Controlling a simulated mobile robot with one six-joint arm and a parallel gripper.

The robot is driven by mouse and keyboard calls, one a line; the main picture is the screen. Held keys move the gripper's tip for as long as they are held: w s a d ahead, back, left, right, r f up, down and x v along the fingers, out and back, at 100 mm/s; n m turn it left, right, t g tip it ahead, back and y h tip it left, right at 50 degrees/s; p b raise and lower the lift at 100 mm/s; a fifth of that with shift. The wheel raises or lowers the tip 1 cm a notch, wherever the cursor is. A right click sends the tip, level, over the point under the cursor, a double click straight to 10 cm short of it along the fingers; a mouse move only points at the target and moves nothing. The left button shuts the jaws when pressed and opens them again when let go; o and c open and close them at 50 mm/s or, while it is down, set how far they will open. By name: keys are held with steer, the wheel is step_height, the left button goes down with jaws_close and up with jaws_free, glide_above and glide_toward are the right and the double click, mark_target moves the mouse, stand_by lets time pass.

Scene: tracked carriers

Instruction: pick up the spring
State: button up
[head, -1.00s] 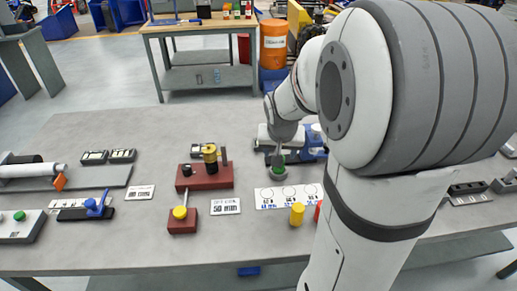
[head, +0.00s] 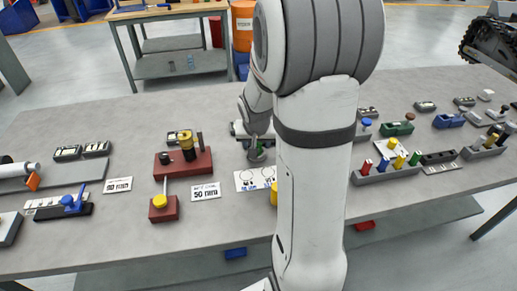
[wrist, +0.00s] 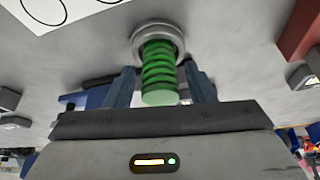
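The green spring (wrist: 160,72) stands on a round grey holder (wrist: 158,38) in the wrist view. Two bluish fingers of my gripper (wrist: 160,86) lie on either side of it, with a visible gap on each side, so the gripper is open around the spring. In the head view my gripper (head: 256,138) is down at the grey holder (head: 257,155), just behind the white card with circles (head: 250,179).
Left of the holder stand a dark red block with posts (head: 199,165) and a smaller red block with a yellow knob (head: 163,214). A grey rack of coloured pegs (head: 385,174) is right of my arm. Bare tabletop lies at the far left back.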

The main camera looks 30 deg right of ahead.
steer(key=c, duration=1)
steer(key=shift+r, duration=0.1)
